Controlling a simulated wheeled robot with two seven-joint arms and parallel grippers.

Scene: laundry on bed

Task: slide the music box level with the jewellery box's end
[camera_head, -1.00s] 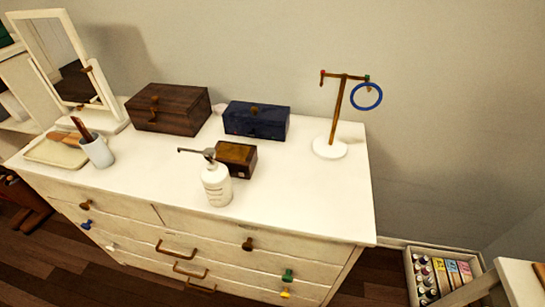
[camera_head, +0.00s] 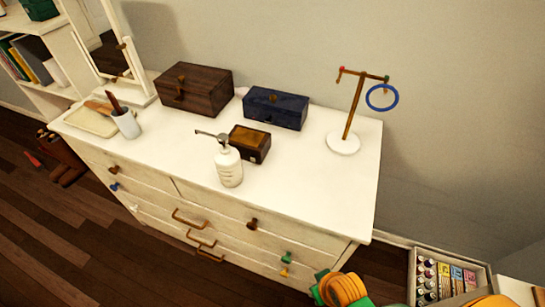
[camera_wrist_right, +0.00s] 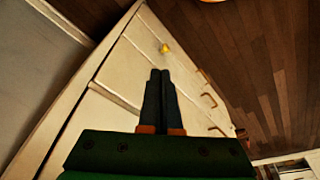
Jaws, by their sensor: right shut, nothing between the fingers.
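A small brown wooden box (camera_head: 250,142), which looks like the music box, sits on the white dresser top, just behind a pump bottle. Behind it are a navy box (camera_head: 275,108) and a larger dark brown box (camera_head: 194,90), with a gap between them; I cannot tell which is the jewellery box. My right arm shows at the bottom right of the head view, low beside the dresser front and away from the boxes. In the right wrist view my right gripper (camera_wrist_right: 160,76) is shut and empty, in front of the drawers. My left gripper is out of view.
The white pump bottle (camera_head: 229,167) stands close in front of the small box. A stand (camera_head: 344,144) with a blue ring is at the right. A cup (camera_head: 127,124), tray and mirror are at the left. The dresser's front right top is clear.

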